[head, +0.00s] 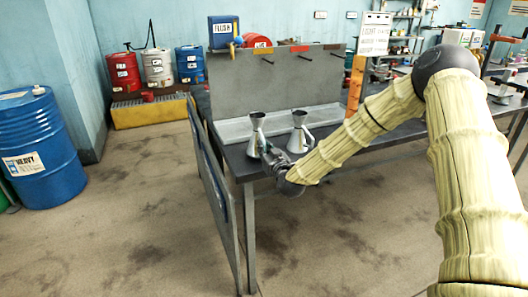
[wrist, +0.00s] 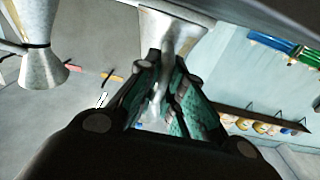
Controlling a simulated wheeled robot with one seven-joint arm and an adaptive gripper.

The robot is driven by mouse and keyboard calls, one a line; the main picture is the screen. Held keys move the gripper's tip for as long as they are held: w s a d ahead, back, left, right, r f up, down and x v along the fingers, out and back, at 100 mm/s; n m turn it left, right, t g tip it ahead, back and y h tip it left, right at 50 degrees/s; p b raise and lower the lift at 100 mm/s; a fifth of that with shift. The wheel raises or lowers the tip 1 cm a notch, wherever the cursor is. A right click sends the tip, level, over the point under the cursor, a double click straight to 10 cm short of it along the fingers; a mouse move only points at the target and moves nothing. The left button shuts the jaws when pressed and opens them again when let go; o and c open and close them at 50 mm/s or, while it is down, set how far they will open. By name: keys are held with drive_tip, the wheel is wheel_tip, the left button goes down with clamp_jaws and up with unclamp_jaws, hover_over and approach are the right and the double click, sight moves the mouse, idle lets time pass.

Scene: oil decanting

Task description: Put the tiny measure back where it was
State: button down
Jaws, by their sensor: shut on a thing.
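Two grey metal measures with flared mouths and narrow necks are at the near left end of the bench (head: 345,131). My gripper (head: 268,152) is at the right side of the left measure (head: 256,137). In the wrist view my gripper (wrist: 170,88) has its green-padded fingers closed on a metal measure (wrist: 178,28), which they partly hide. The right measure (head: 299,132), with its handle, stands upright just beside it. A second measure also shows at the left of the wrist view (wrist: 42,66). I cannot tell whether the held measure touches the bench.
A grey back panel (head: 285,85) with pegs and coloured tags rises behind the measures, above a pale tray (head: 230,131). A blue FLUSH can (head: 222,31) sits on top. An orange post with a sign (head: 375,33) stands right. A grey board (head: 215,200) leans at the bench's left end.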

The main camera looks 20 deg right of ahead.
drive_tip(key=shift+f, duration=0.85)
drive_tip(key=shift+f, duration=0.2)
drive_tip(key=c, duration=1.5)
unclamp_jaws()
drive_tip(key=shift+c, duration=0.2)
drive_tip(key=shift+r, duration=0.1)
drive_tip(key=shift+r, duration=0.1)
